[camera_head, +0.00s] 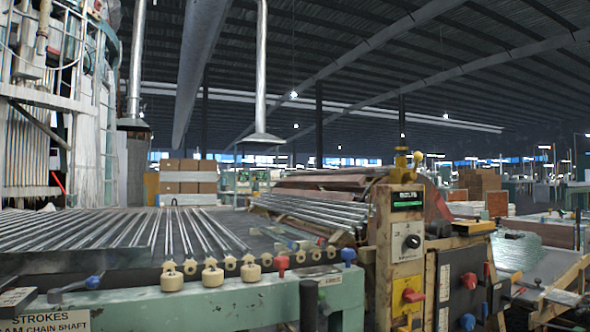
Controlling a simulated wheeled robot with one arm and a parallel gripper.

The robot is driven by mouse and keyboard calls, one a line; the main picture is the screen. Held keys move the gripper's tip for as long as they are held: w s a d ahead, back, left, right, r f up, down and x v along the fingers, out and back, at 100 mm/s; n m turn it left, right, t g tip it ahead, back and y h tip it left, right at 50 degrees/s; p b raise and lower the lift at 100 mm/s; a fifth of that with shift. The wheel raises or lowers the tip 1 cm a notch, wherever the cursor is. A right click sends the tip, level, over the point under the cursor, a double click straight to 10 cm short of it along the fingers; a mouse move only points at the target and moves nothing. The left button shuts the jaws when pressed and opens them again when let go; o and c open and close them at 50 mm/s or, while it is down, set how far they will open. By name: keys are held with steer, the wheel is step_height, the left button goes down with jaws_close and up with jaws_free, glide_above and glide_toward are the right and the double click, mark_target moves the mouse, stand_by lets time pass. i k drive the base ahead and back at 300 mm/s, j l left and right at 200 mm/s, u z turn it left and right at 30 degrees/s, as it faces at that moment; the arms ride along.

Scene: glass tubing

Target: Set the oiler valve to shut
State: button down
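No readable label marks the oiler valve, and I cannot tell for sure which fitting it is. A yellow brass fitting (404,165) stands on top of the control post. A lever with a blue knob (92,282) lies nearly level at the lower left. A small red knob (282,264) and a small blue knob (348,255) stand on the green machine's front edge. My gripper is not in view.
The control post (400,235) has a green-lit display (407,200) and a black dial (412,241). A dark panel (465,285) with red and blue handles stands right of it. Glass tubes (110,230) lie across the green machine (215,303). Cardboard boxes (187,175) stand behind.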

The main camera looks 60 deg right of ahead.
mark_target(418, 156)
steer(key=z, duration=2.85)
